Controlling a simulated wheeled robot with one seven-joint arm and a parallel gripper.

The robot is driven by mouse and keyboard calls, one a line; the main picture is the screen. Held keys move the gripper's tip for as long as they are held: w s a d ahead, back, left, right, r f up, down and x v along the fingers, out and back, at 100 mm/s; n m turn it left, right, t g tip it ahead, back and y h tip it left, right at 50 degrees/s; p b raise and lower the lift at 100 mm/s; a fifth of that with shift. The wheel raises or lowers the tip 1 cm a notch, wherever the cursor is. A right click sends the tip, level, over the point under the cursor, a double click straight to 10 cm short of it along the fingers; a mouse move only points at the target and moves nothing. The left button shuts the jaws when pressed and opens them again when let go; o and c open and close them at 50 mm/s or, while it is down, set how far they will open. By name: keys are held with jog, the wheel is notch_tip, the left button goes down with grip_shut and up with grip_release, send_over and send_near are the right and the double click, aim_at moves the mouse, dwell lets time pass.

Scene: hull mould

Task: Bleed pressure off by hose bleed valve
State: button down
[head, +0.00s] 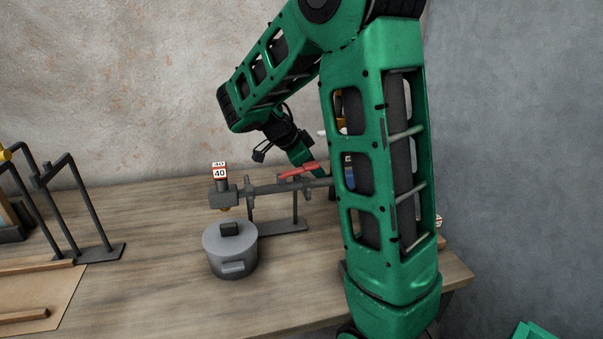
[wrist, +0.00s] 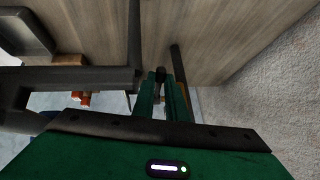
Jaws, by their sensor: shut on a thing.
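The red lever (head: 298,171) sits on top of a dark horizontal pipe assembly (head: 262,190), on a stand at the table's back right. A block with a "40" tag (head: 219,173) is at the pipe's left end. My gripper (head: 303,157) reaches down from behind the arm, close to the red lever; whether it touches the lever cannot be told. In the wrist view, its green fingers (wrist: 162,98) are shut on a small dark part (wrist: 161,74), mostly hidden between them. The pipe's right end is hidden behind my green arm.
A grey lidded pot (head: 230,250) stands below the pipe's left end. A black metal frame (head: 75,205) and a wooden strip (head: 25,314) are at the left of the wooden table (head: 150,225). The table between frame and pot is clear. A wall stands close behind.

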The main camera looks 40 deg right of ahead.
dwell(0.3)
jog(key=c, duration=1.8)
grip_release()
jog(key=shift+o, duration=0.2)
jog(key=shift+a, duration=0.1)
jog(key=v, duration=1)
jog(key=shift+a+r, duration=0.25)
jog(key=shift+w, duration=0.15)
jog(key=shift+c, duration=0.7)
